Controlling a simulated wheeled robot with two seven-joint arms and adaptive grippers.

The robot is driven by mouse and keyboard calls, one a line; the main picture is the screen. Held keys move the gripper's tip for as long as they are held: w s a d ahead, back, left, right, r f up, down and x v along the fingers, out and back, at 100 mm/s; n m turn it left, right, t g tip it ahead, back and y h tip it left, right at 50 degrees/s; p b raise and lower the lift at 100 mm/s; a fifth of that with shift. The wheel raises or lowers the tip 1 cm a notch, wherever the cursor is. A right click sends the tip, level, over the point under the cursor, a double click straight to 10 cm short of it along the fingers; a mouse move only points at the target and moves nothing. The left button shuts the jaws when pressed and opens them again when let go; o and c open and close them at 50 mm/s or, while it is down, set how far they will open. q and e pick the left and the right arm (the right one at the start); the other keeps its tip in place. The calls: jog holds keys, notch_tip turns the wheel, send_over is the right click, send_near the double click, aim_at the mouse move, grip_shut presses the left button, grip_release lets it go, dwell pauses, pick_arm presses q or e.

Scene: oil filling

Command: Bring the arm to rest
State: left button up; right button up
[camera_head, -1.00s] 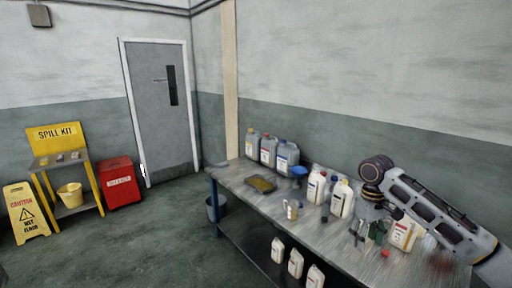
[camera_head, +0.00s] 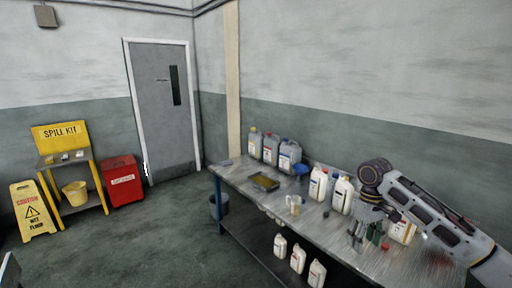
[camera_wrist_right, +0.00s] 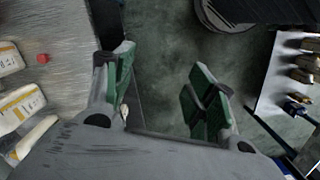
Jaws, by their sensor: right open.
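My right arm (camera_head: 430,212) reaches in from the right over the metal workbench (camera_head: 330,240). My right gripper (camera_head: 364,238) points down near the bench's front edge. In the right wrist view, its two green-padded fingers (camera_wrist_right: 160,95) stand well apart, with only the dark floor showing between them. It holds nothing. A red cap (camera_head: 385,247) lies on the bench just right of the gripper; a red cap also shows in the wrist view (camera_wrist_right: 43,58). White bottles (camera_head: 342,194) stand behind the gripper, apart from it. My left gripper does not show.
More white bottles (camera_head: 298,259) stand on the lower shelf.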

jog(key=w+a+f+m+t+y+b, duration=0.1)
jog(key=w+f, duration=0.2)
jog(key=f, duration=0.9)
jog(key=w+f+m+t, duration=0.1)
jog(key=w+f, duration=0.2)
jog(key=f, duration=0.8)
jog(key=s+d+f+m+t+b, duration=0.1)
jog(key=s+f, duration=0.3)
jog(key=f, duration=0.9)
jog(key=s+f, duration=0.4)
jog(key=f, duration=0.9)
jog(key=s+a+f+h+b, duration=0.1)
jog(key=s+f, duration=1.9)
jog(key=s, duration=0.2)
jog(key=s+a+f, duration=0.2)
jog(key=s, duration=0.6)
jog(key=s+a+f+n, duration=0.1)
jog(key=s+a+f, duration=0.1)
jog(key=s, duration=0.7)
jog(key=s+a+f+b, duration=0.1)
jog(key=s+f, duration=0.3)
jog(key=s, duration=0.4)
jog(key=shift+s+a+n+g, duration=0.4)
jog(key=shift+a, duration=0.05)
